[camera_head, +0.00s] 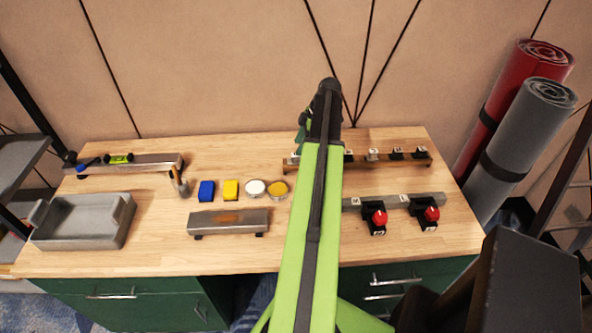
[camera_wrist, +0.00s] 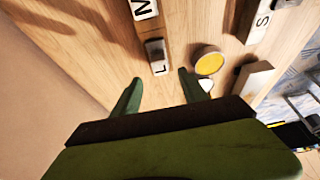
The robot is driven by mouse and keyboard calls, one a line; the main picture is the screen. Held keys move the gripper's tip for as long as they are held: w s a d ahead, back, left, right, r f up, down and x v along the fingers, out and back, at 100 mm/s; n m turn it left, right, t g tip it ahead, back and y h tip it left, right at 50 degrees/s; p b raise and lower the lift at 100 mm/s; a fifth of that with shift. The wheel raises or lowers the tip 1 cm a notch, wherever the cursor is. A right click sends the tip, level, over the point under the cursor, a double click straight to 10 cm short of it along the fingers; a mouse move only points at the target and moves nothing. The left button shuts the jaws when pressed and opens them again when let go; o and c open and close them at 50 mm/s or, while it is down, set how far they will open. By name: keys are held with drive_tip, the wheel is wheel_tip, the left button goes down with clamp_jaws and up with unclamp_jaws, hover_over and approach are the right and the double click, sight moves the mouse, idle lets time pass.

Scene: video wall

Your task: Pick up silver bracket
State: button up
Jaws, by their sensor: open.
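My gripper (camera_wrist: 160,92) is open, with its two green fingers apart and nothing between them. In the head view, my green arm covers the left part of the back rack (camera_head: 392,163), where this piece would be. The gripper (camera_head: 303,128) shows only partly there, above the back of the table.
A yellow-topped round tin (camera_wrist: 208,62) is beside the right finger. A front rail (camera_head: 430,200) holds red-knobbed pieces (camera_head: 378,217). A low metal stand (camera_head: 228,223), blue block (camera_head: 206,191), yellow block (camera_head: 231,190) and grey tray (camera_head: 82,222) are at left. The wall is close behind.

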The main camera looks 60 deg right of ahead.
sight(296, 162)
drive_tip(key=shift+w+a+f, duration=0.1)
drive_tip(key=shift+w+f, duration=0.05)
drive_tip(key=shift+f, duration=0.15)
drive_tip(key=b+x, duration=0.5)
drive_tip(key=shift+s+f, duration=0.3)
drive_tip(key=shift+f, duration=0.05)
drive_tip(key=shift+r, duration=0.2)
drive_tip(key=shift+c, duration=0.4)
clamp_jaws()
